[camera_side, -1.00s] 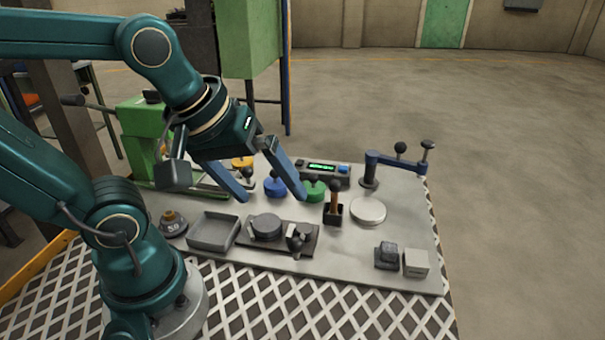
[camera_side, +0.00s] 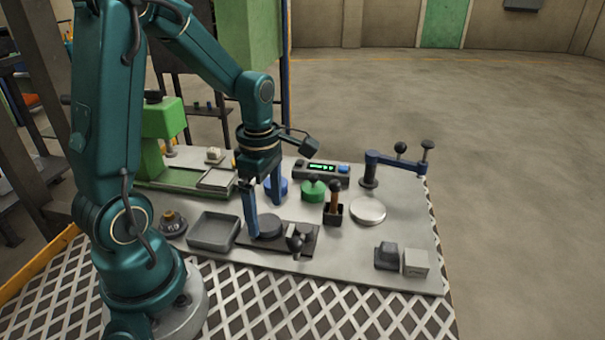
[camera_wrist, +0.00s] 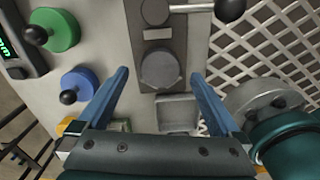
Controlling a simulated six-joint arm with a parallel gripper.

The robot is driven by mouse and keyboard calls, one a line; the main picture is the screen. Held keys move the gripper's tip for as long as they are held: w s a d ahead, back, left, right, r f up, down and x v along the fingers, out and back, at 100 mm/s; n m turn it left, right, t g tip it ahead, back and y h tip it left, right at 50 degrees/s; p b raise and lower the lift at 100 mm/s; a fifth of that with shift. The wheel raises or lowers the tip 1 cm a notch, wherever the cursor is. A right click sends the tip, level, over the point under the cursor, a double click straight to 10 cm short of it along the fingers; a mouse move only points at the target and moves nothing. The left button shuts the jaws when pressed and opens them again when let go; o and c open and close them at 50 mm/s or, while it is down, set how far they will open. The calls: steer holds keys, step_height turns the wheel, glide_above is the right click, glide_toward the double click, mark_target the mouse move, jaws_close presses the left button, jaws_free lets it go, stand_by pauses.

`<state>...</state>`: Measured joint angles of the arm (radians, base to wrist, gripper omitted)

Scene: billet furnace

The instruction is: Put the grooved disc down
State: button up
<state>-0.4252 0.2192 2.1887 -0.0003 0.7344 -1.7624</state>
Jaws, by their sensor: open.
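A dark grey round disc (camera_side: 266,227) lies flat on a dark rectangular plate on the light bench top. It is probably the grooved disc, but I cannot make out a groove on it. It also shows in the wrist view (camera_wrist: 160,68). My gripper (camera_side: 265,219) points down over it, open, with one finger at each side of the disc. In the wrist view the disc appears midway between the fingertips (camera_wrist: 160,73), with a gap on both sides. I cannot tell exactly how far the fingertips are above the plate.
A knobbed lever (camera_side: 295,241) sits at the plate's right end. A grey open tray (camera_side: 213,232) stands left of the plate. Blue (camera_side: 276,187) and green (camera_side: 313,191) knobbed discs stand behind. A hammer in a holder (camera_side: 333,212) and a pale disc (camera_side: 368,211) are to the right.

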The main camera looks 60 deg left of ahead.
mark_target(267, 227)
steer(key=shift+f, duration=1.35)
jaws_close()
